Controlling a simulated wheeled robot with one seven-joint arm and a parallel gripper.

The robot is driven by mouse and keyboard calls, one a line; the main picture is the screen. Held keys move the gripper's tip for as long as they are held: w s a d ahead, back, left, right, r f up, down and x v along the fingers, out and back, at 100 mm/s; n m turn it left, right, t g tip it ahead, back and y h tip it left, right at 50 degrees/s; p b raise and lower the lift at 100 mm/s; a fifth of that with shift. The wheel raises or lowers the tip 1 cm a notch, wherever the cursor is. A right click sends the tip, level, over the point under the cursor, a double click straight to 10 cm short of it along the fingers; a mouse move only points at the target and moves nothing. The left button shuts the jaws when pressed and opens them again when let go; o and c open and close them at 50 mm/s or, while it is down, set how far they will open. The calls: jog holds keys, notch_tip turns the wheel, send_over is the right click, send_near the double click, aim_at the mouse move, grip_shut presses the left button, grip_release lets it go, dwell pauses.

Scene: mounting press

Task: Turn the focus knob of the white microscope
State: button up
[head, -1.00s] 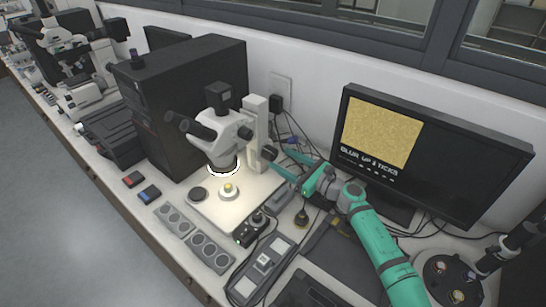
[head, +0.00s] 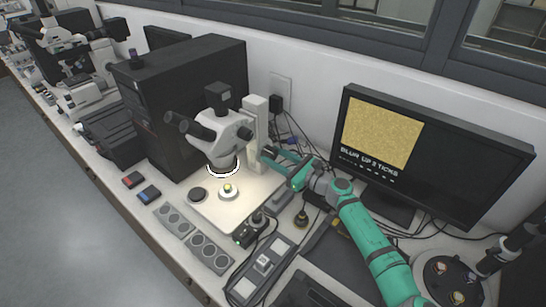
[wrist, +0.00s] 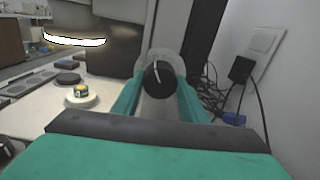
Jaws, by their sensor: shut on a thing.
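The white microscope (head: 228,137) stands on a pale lit base with a ring light under its head. Its black focus knob (wrist: 160,80), with a white mark on its face, sits on the side of the column facing my arm. In the head view the knob is mostly hidden by my fingers. My gripper (head: 268,158) reaches the knob from the right. In the wrist view my gripper (wrist: 160,92) has one teal finger on each side of the knob and is shut on it. A small sample with a yellow-green top (head: 228,188) sits on the base.
A monitor (head: 430,150) right of the microscope shows a yellow textured picture and the text "BLUR UP 2 TICKS". Cables (wrist: 215,95) hang by the wall behind the knob. A black computer tower (head: 190,100) stands at left, and grey trays (head: 190,235) lie in front.

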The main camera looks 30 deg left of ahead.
jog(key=shift+d+m, duration=0.25)
jog(key=shift+m, duration=0.45)
jog(key=shift+a+m, duration=0.15)
jog(key=shift+m, duration=0.85)
jog(key=o, duration=1)
jog(key=shift+a, duration=0.2)
jog(key=shift+o, duration=0.2)
jog(key=shift+d, duration=0.1)
jog(key=s+d, duration=0.1)
jog(key=d, duration=1)
